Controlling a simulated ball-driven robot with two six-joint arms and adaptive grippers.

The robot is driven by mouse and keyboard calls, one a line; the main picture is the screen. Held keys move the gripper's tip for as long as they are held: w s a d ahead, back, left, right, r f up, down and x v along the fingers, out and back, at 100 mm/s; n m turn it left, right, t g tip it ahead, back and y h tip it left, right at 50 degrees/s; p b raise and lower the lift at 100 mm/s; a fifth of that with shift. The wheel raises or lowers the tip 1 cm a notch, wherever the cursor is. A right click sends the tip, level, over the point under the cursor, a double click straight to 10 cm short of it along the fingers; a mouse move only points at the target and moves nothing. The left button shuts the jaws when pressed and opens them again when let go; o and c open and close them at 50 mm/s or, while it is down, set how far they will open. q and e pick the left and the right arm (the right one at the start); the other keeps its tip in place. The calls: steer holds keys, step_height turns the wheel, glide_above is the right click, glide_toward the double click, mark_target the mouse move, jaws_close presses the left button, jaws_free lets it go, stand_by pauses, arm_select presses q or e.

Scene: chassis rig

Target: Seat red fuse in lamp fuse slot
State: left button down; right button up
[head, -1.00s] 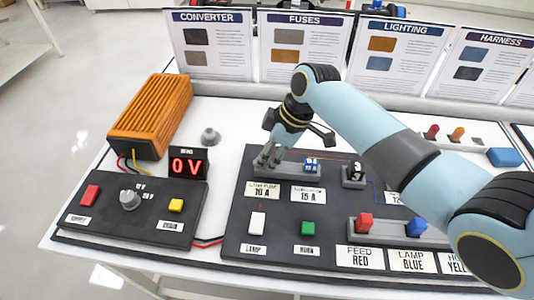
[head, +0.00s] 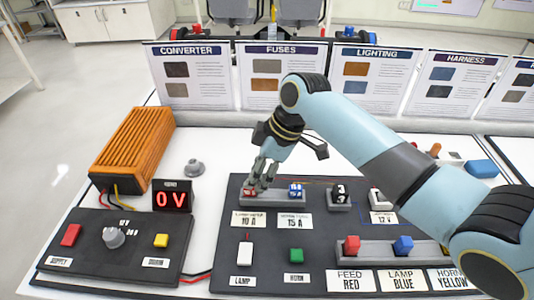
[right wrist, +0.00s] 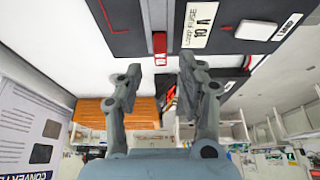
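The red fuse (head: 250,192) sits at the left end of the grey fuse holder (head: 271,201), in the slot above the lamp fuse 10 A label (head: 249,219). It also shows as a small red block in the right wrist view (right wrist: 160,42), beside that label. My right gripper (head: 260,180) is over the fuse in the head view. In the right wrist view its fingers (right wrist: 160,75) are spread apart with nothing clearly held between them. The fuse lies beyond the fingertips there. Fingers partly cover the fuse in the head view. My left gripper is not in view.
A blue fuse (head: 296,190) stands at the holder's right end. Red (head: 352,245) and blue (head: 403,244) connectors stand at the front right. The voltage display (head: 172,196) reads 0 V beside the orange converter (head: 133,147). Upright placards line the back.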

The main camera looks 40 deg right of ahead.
steer(key=v, duration=0.8)
